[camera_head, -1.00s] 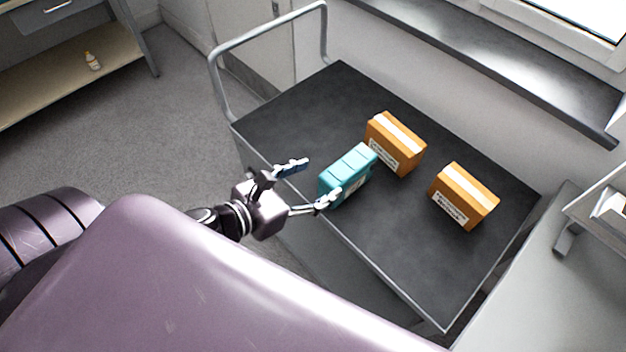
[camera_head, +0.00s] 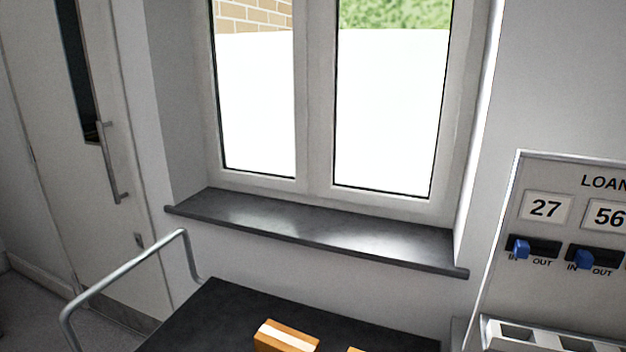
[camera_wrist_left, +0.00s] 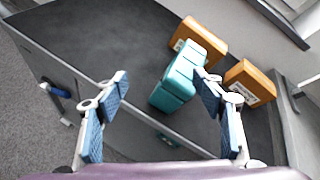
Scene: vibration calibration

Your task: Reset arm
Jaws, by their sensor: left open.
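My left gripper (camera_wrist_left: 162,112) shows in the left wrist view with its two fingers spread wide and nothing between them. It is above the near edge of the black cart top. A teal case (camera_wrist_left: 177,80) stands on the cart just beyond the fingers, and the right finger overlaps it in the picture. I cannot tell whether they touch. Neither of my grippers shows in the head view.
The black cart top (camera_head: 217,307) has a metal handle (camera_head: 125,270) at its left. Two orange boxes (camera_wrist_left: 200,36) (camera_wrist_left: 249,84) stand beyond the teal case. A window sill (camera_head: 320,232) runs behind. A loan board (camera_head: 572,215) with blue switches stands at the right.

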